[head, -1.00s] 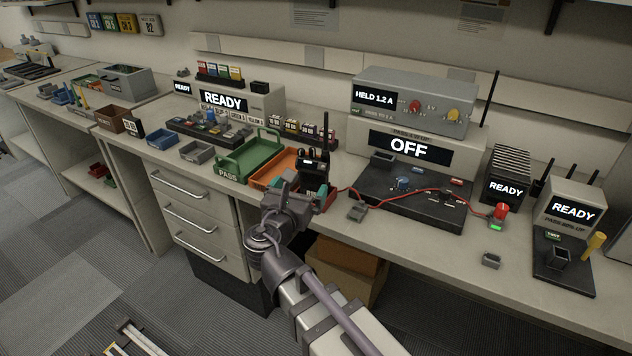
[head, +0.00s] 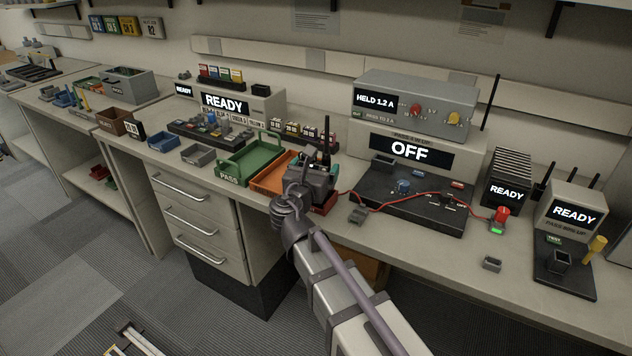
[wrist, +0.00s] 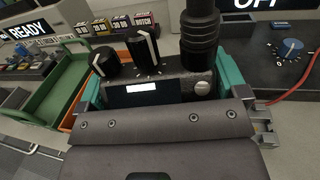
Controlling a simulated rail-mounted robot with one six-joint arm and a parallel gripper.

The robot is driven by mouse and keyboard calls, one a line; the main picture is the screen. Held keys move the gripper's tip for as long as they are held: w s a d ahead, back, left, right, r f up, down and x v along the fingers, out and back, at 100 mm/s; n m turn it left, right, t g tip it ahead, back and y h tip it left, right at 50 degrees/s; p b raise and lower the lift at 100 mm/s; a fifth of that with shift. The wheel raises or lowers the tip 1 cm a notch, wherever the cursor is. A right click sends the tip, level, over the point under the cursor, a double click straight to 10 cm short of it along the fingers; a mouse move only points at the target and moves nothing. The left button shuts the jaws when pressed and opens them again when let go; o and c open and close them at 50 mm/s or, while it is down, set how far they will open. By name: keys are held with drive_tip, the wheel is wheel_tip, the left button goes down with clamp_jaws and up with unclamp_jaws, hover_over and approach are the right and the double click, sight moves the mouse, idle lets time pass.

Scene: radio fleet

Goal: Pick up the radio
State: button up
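The radio (wrist: 150,88) is black, with two knobs on top, a thick black antenna and a small lit display. It stands upright between the teal finger pads of my gripper (wrist: 160,92) in the wrist view. The pads lie close along its left and right sides; whether they press on it I cannot tell. The gripper body hides the lower part of the radio. In the head view, my gripper (head: 312,180) is around the radio at the bench front, and mainly the dark antenna (head: 326,152) shows above it.
A green PASS tray (head: 250,160) and an orange tray (head: 272,180) stand left of my gripper. A dark test panel (head: 415,205) with a red cable is on the right, below the OFF display (head: 410,152). A red item (head: 326,205) shows beneath the gripper.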

drive_tip(key=c, duration=0.8)
drive_tip(key=shift+r, duration=0.1)
wheel_tip(320, 180, up, 10)
drive_tip(key=p, duration=1)
drive_tip(key=shift+r, duration=0.1)
drive_tip(key=w+a+n+y, duration=0.7)
drive_tip(key=w+a+y, duration=0.4)
drive_tip(key=w+a, duration=0.8)
drive_tip(key=f+b, duration=0.2)
drive_tip(key=a+f+b, duration=0.1)
drive_tip(key=f+b, duration=0.3)
drive_tip(key=f, duration=0.1)
drive_tip(key=shift+s+a+b, duration=0.25)
drive_tip(key=shift+s+b, duration=0.05)
drive_tip(key=shift+s, duration=0.05)
